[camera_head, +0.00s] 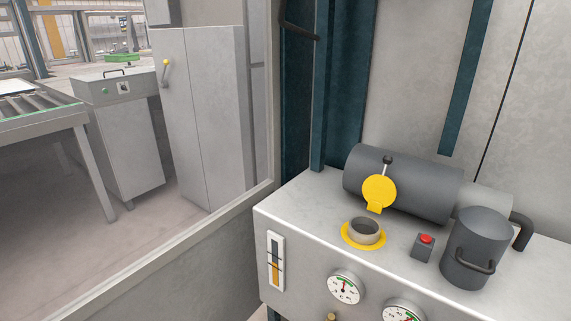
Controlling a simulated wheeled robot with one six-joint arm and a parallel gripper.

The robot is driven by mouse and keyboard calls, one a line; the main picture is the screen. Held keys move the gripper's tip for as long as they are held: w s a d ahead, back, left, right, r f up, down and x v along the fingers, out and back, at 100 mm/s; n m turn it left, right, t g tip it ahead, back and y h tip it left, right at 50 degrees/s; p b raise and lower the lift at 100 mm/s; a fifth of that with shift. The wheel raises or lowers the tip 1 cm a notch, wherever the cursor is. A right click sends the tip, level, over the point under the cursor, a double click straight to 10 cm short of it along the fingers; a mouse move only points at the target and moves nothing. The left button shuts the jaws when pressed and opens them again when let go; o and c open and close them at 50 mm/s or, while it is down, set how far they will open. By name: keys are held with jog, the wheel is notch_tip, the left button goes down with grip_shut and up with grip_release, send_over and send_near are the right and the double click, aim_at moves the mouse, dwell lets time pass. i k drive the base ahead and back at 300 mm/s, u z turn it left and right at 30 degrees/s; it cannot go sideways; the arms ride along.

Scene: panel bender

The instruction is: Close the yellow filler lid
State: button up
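The yellow filler lid (379,191) is a round disc that stands raised and open, in front of a dark grey cylinder. A short stem with a dark knob (387,160) shows just above it. Below it is the filler neck (366,229), a short grey open tube with a yellow ring (347,238) around its base, on top of the light grey cabinet (310,205). The mouth of the neck is uncovered. My gripper is not in view.
The dark cylinder (410,186) lies behind the lid. A red button on a small box (423,247) and an upright dark canister with a handle (477,245) stand right of the neck. Gauges (344,287) and a level tube (275,261) are on the cabinet front.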

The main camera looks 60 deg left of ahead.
aim_at(378, 190)
jog(key=u, duration=1.4)
jog(key=k, duration=0.5)
jog(key=u, duration=0.45)
jog(key=i, duration=0.85)
